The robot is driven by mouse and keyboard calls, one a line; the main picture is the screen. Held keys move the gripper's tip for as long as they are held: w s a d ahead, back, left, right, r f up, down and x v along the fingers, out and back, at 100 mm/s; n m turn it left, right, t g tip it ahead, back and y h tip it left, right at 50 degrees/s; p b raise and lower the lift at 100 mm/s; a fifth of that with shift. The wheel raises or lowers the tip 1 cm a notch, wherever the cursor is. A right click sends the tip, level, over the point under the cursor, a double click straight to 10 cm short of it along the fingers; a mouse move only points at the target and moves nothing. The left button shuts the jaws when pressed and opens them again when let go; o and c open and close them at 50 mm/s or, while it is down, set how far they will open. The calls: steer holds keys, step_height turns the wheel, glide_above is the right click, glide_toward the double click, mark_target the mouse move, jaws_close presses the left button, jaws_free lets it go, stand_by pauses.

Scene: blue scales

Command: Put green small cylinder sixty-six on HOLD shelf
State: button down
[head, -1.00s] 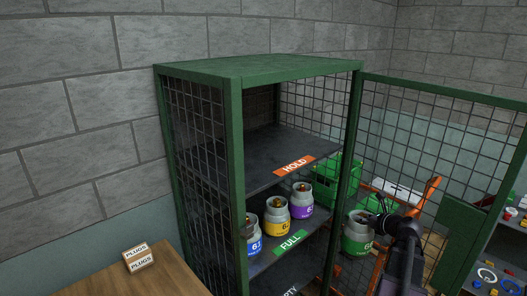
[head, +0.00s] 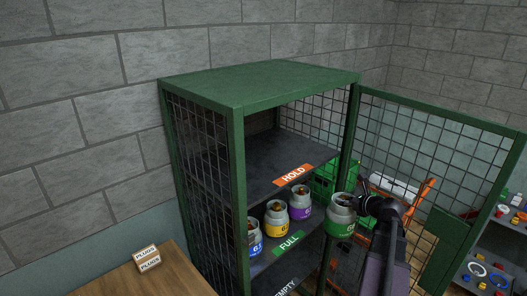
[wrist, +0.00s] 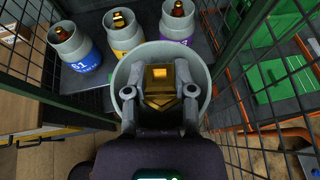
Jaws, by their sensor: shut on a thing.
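The green-banded small cylinder (head: 341,222) is grey with a green label; its number is too small to read fully. My gripper (head: 364,205) is shut on its top collar and holds it upright in the air at the cage's open front. In the wrist view the cylinder's collar (wrist: 123,78) and brass valve sit between the fingers of my gripper (wrist: 160,118). The HOLD shelf (head: 255,167) is the upper shelf, with an orange HOLD label (head: 293,175). Its visible surface is bare. The cylinder is lower than this shelf and to its right.
Blue (head: 254,240), yellow (head: 277,220) and purple (head: 300,203) cylinders stand on the FULL shelf. An EMPTY label marks the shelf below. The green cage's corner post (head: 349,145) and open mesh door (head: 430,160) flank the right side. A wooden table (head: 165,280) stands at left.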

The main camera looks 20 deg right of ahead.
steer(key=w+a+r+p, duration=0.1)
steer(key=a+r+p, duration=0.3)
steer(key=r+p, duration=0.3)
steer(key=w+a+r+n+y+p, duration=0.1)
steer(key=a+r+p, duration=0.2)
steer(key=r+p, duration=0.4)
steer(key=w+a+r+n+y+p, duration=0.1)
steer(key=w+a+r+p, duration=0.1)
steer(key=a+r+p, duration=0.2)
step_height(320, 180, up, 4)
steer(key=p, duration=0.3)
steer(key=shift+a+g, duration=0.3)
steer(key=shift+w, duration=0.2)
steer(key=w+a, duration=0.5)
steer(key=w, duration=0.8)
steer(key=shift+w, duration=0.1)
steer(key=x, duration=0.3)
steer(key=shift+w+a+r+b, duration=0.15)
steer(key=shift+w+b, duration=0.25)
steer(key=shift+w, duration=0.05)
steer(key=shift+c, duration=2.2)
jaws_free()
